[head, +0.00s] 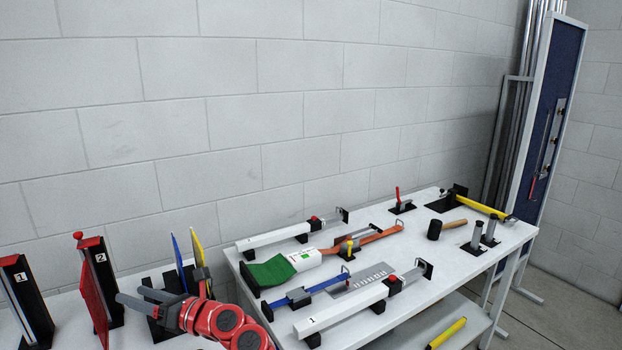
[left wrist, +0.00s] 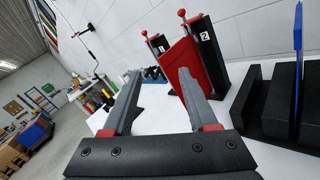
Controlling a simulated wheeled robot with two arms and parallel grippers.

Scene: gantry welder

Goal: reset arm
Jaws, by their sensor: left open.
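My left gripper (head: 122,298) reaches in low at the left of the head view and points left. In the left wrist view its two grey fingers (left wrist: 160,73) are spread wide with nothing held between them. A red plate (left wrist: 178,58) leans against the black holder marked 2 (left wrist: 207,50), just beyond the fingertips. The red plate (head: 93,300) and holder 2 (head: 101,270) also show in the head view, left of the gripper. I cannot tell whether a fingertip touches the plate. My right gripper is in neither view.
Black slotted racks with a blue plate (head: 180,262) and a yellow plate (head: 198,262) stand close to my left arm. Holder 1 (head: 24,300) is at far left. The white table (head: 240,262) on the right carries clamps, a green cloth, a mallet (head: 434,231) and long white fixtures.

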